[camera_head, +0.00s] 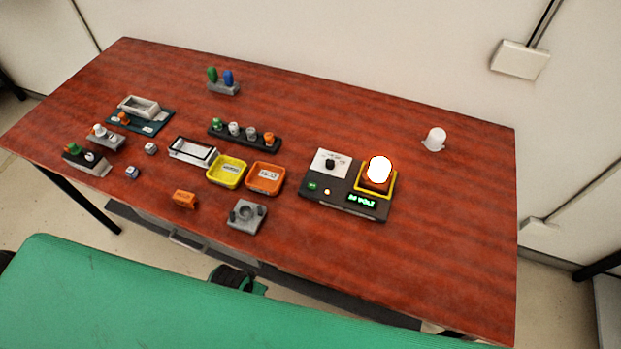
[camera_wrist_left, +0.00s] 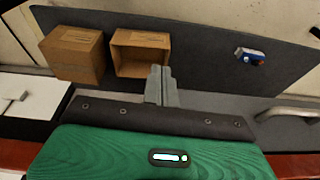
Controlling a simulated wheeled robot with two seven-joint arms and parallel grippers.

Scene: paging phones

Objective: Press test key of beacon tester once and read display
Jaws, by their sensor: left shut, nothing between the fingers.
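The beacon tester (camera_head: 347,207) is a black box on the right half of the red-brown table. It has a white dial plate (camera_head: 330,163), a small green key (camera_head: 312,186), a small pale lit spot (camera_head: 327,191) and a lit green display (camera_head: 362,200). The display text is small; it seems to end in "VOLT". A beacon with a glowing white dome (camera_head: 379,168) and orange base sits in the tester's yellow-rimmed socket (camera_head: 361,188). My left gripper (camera_wrist_left: 160,70) shows in the left wrist view, shut and empty, away from the tester. My right gripper is out of view.
A white dome (camera_head: 435,138) lies at the back right. Yellow (camera_head: 226,171) and orange (camera_head: 265,177) trays, a rack (camera_head: 245,135) and a grey fixture (camera_head: 247,216) stand left of the tester. The table's right end is clear. Cardboard boxes (camera_wrist_left: 75,55) show in the wrist view.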

